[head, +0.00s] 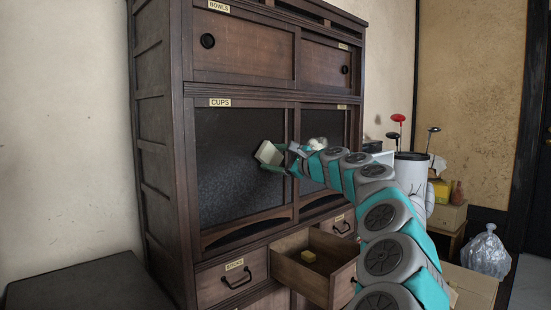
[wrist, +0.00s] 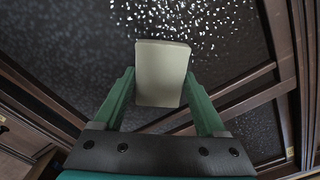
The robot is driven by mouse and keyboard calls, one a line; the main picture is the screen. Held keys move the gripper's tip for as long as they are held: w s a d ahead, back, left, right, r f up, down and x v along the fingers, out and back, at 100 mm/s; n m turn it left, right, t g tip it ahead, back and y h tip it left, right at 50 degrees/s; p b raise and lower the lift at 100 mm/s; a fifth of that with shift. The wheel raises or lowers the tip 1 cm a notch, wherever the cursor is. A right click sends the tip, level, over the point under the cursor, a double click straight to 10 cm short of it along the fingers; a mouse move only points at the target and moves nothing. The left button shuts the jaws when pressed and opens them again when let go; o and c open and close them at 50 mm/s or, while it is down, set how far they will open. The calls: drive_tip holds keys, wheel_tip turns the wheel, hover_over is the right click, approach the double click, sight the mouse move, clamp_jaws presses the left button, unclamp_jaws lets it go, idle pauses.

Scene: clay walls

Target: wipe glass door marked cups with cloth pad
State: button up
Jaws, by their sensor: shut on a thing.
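The glass door marked CUPS (head: 222,140) is the dark left pane in the middle of the wooden cabinet, under its CUPS label (head: 220,102). Its glass looks speckled and greyish in the head view. In the wrist view the glass (wrist: 225,30) shows bright white specks around and beyond the pad. My gripper (head: 275,158) is shut on a pale, block-shaped cloth pad (head: 266,152), in front of the right part of this door. The pad (wrist: 162,72) sits between both green fingers in the wrist view. I cannot tell whether it touches the glass.
Below, a drawer (head: 292,273) stands open with a small yellow block (head: 308,256) inside. A closed labelled drawer (head: 232,281) is to its left. A white bin with clubs (head: 412,172), boxes (head: 448,216) and a clear bag (head: 486,252) stand right. A low dark surface (head: 85,285) is front left.

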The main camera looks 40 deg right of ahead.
sight(282, 156)
drive_tip(key=shift+w+p, duration=0.45)
drive_tip(key=shift+w, duration=0.35)
drive_tip(key=shift+d+r+p, duration=0.2)
drive_tip(key=shift+d+p, duration=0.85)
drive_tip(key=shift+d, duration=0.15)
drive_tip(key=shift+d+f+p, duration=0.1)
drive_tip(key=shift+d+p, duration=0.6)
drive_tip(key=shift+d, duration=0.05)
drive_tip(key=shift+w, duration=0.1)
drive_tip(key=shift+a+f, duration=0.1)
drive_tip(key=shift+a, duration=0.05)
drive_tip(key=shift+a, duration=1.95)
